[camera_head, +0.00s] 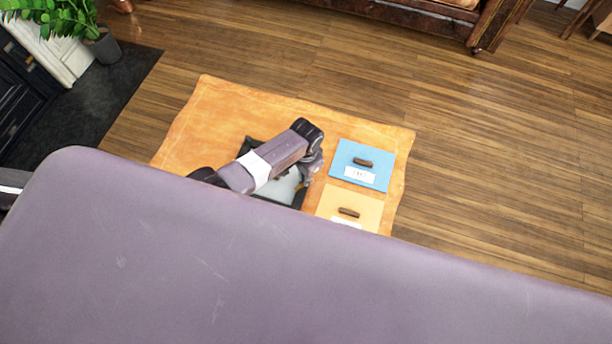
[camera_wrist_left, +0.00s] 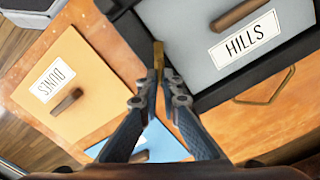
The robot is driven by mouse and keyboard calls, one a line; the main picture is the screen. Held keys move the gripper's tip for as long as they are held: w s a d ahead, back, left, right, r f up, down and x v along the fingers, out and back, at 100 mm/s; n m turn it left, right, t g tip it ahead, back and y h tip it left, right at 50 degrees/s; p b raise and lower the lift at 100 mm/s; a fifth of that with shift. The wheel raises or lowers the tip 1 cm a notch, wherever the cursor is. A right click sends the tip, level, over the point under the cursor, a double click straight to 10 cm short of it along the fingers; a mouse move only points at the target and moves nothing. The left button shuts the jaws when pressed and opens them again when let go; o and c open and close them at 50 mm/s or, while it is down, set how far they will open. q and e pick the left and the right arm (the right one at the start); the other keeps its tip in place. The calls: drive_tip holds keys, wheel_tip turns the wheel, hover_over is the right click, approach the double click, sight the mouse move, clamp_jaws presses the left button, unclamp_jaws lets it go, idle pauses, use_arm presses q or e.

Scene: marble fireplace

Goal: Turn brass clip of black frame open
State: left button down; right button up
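The black frame (camera_head: 249,146) lies on the orange mat, partly hidden by my left arm in the head view. The left wrist view shows its dark rim (camera_wrist_left: 204,97) around a grey panel (camera_wrist_left: 205,45) with a HILLS label and brown handle. The brass clip (camera_wrist_left: 158,58) is a narrow upright strip at the frame's edge. My left gripper (camera_wrist_left: 160,78) has its fingertips close together on either side of the clip and looks shut on it. In the head view the left gripper (camera_head: 314,168) is over the frame's right side, its fingers mostly hidden. My right gripper is out of view.
A blue panel (camera_head: 375,151) and a tan panel (camera_head: 337,201), each with a brown handle, lie right of the frame on the orange mat (camera_head: 215,115). A thin brass outline (camera_wrist_left: 265,98) lies beside the frame.

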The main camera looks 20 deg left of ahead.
use_arm(q)
drive_tip(key=n+p, duration=0.1)
drive_tip(key=n, duration=0.2)
drive_tip(key=shift+a+n, duration=0.1)
drive_tip(key=shift+n, duration=0.2)
drive_tip(key=shift+w+a+n+p, duration=0.15)
drive_tip(key=shift+n+p, duration=0.15)
drive_tip(key=shift+n, duration=1.1)
drive_tip(key=c, duration=2.2)
unclamp_jaws()
drive_tip(key=shift+o, duration=0.2)
drive_tip(key=shift+r, duration=0.1)
wheel_tip(320, 180, up, 12)
